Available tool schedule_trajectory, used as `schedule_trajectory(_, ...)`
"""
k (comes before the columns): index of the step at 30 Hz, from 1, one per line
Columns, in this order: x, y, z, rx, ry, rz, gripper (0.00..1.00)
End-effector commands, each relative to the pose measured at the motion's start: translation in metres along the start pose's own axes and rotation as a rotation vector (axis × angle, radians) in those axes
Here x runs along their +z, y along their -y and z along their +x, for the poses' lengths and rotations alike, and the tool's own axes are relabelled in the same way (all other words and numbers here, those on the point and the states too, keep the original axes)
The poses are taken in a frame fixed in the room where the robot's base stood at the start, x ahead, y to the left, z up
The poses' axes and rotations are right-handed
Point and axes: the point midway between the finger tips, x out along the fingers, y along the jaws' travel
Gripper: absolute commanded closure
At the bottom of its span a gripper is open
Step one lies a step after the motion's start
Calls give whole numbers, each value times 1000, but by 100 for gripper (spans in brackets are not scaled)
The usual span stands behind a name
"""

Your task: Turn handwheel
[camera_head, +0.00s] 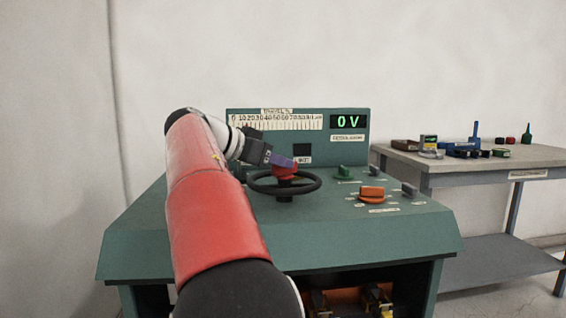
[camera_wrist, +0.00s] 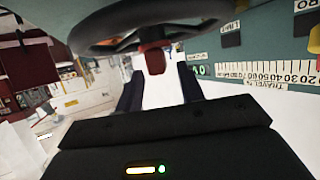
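The handwheel (camera_head: 313,184) is a black ring with a red knob (camera_head: 284,170) at its middle, on top of the green console. My gripper (camera_head: 283,161) comes in from the left, just above the wheel at the red knob. In the wrist view the wheel's dark rim (camera_wrist: 95,28) crosses the top, and the red knob (camera_wrist: 154,60) shows by the fingertips. The two dark fingers of my gripper (camera_wrist: 160,75) stand apart, with a pale gap between them. I see no clear contact between fingers and knob. My gripper hides part of the wheel's far left side.
The green console (camera_head: 150,245) also bears an orange knob (camera_head: 371,195), a green knob (camera_head: 344,171) and a grey one (camera_head: 409,189). Its display (camera_head: 348,122) reads 0 V beside a scale (camera_head: 278,123). A grey table (camera_head: 480,162) with tools stands at right.

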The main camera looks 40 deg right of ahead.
Motion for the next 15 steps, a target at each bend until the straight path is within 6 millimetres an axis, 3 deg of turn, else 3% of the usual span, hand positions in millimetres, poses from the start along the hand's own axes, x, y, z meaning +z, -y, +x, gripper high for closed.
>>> schedule_trajectory(6,0,0,24,0,2,0,62)
schedule_trajectory(15,0,0,29,-2,1,0,62)
